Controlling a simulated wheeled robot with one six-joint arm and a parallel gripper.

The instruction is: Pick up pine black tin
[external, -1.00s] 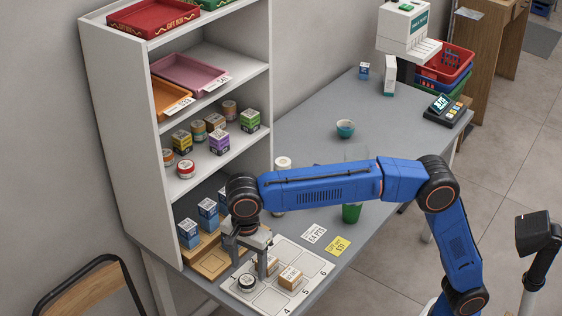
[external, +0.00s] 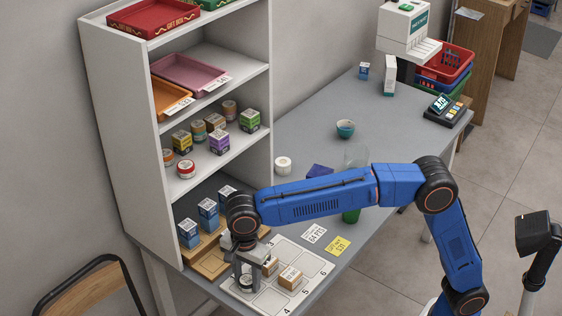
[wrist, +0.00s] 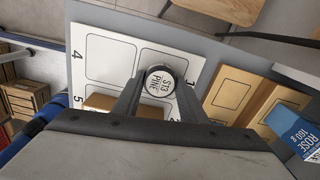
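The pine black tin (external: 246,283) stands on the front left cell of the white numbered board (external: 310,262). It is a small round dark tin with a white lid. In the wrist view the tin (wrist: 161,82) shows its lid with lettering that includes PINE. My gripper (external: 247,279) points down over the tin, with one finger on each side of it. In the wrist view my gripper (wrist: 160,88) looks open around the tin; contact with its sides is not clear.
Two small tan boxes, one (external: 290,277) in front, stand on the board close to the right of my gripper.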

